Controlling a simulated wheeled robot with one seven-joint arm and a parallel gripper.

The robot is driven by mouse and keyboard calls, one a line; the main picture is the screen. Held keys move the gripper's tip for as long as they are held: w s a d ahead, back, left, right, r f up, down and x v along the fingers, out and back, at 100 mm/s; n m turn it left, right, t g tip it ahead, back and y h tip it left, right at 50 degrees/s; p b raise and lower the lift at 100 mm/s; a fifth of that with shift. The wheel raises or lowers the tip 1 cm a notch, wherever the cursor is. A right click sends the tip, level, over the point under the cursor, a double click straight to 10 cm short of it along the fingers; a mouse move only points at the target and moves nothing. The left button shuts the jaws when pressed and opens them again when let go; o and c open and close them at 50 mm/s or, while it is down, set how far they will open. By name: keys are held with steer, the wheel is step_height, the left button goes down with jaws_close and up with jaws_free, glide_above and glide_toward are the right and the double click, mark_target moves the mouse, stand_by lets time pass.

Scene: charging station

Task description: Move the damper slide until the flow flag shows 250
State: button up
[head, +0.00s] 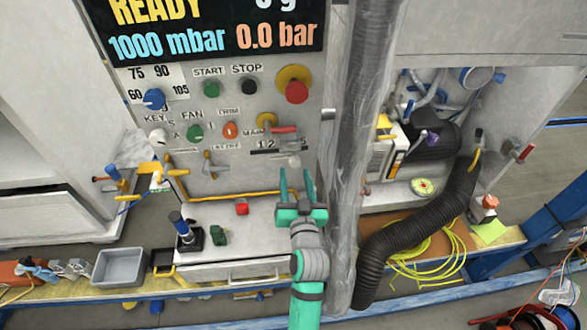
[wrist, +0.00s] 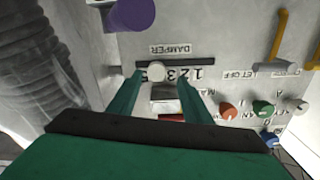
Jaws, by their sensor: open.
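The damper slide's pale round knob (wrist: 156,71) sits on a dark horizontal slot (wrist: 203,62) under an upside-down DAMPER label in the wrist view. It covers part of the number scale, on the side away from the 1. In the head view the knob (head: 295,161) shows just below the scale, right of its middle. My green gripper (head: 297,186) is open, its fingers pointing at the panel. In the wrist view the gripper (wrist: 158,92) has one finger on either side of the knob, with gaps; contact cannot be told. I cannot make out a flow flag.
A red-handled lever (head: 284,130) is close above the knob. A thick grey vertical pipe (head: 361,130) stands just right of my gripper. A black corrugated hose (head: 410,225) lies farther right. A grey bin (head: 120,267) is at lower left.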

mark_target(294, 157)
steer(key=s+d, duration=0.1)
steer(key=s, duration=0.5)
steer(key=shift+s, duration=0.15)
steer(key=shift+a+r, duration=0.1)
steer(key=shift+a, duration=0.1)
steer(key=c, duration=0.8)
steer(key=a+r+n, duration=0.1)
steer(key=n, duration=0.1)
steer(key=a+r+n+g, duration=0.1)
steer(key=n, duration=0.1)
steer(key=a+r+n, duration=0.1)
steer(key=n, duration=0.1)
steer(key=shift+w+r+g+h, duration=0.2)
steer(key=shift+r+g+h, duration=0.05)
steer(key=shift+g+h, duration=0.15)
jaws_close()
steer(key=w+n+h, duration=0.1)
steer(key=w, duration=0.8)
steer(key=shift+w+d+f+n+h, duration=0.15)
steer(key=shift+d+f+n+h, duration=0.15)
steer(key=shift+h, duration=0.1)
